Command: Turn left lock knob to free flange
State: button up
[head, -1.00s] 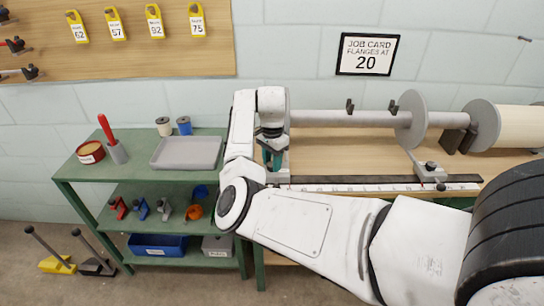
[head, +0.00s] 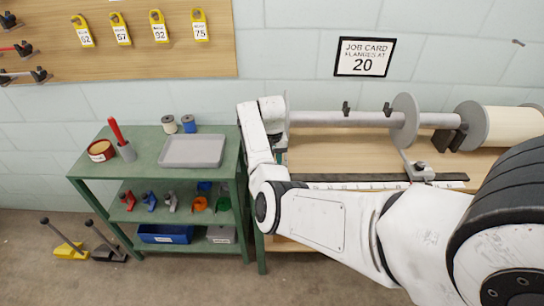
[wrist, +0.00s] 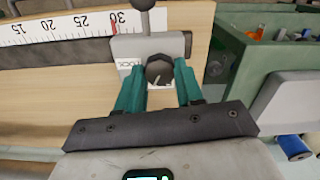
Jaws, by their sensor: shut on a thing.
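The dark lock knob (wrist: 159,70) sits on a grey block (wrist: 128,48) with a partly covered LOCK label. The block is by the 30 end of the white scale (wrist: 60,27). My gripper (wrist: 160,84) has its teal fingers shut on the knob, one on each side. In the head view my arm hides the knob and most of the gripper. The grey disc flange (head: 405,122) stands upright on the horizontal shaft (head: 340,118), right of my wrist.
A second flange (head: 472,124) stands beside a cream roll (head: 515,126) at the right. A green shelf (head: 125,160) with a grey tray (head: 193,151) is at the left. The job card (head: 366,56) reads flanges at 20.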

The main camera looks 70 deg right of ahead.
jog(key=n+p, duration=0.2)
jog(key=n, duration=0.3)
jog(key=shift+w+r, duration=0.1)
dwell(0.7)
jog(key=o, duration=1)
jog(key=shift+o, duration=0.2)
notch_tip(320, 180, up, 11)
jog(key=shift+b, duration=0.35)
jog(key=shift+f, duration=0.25)
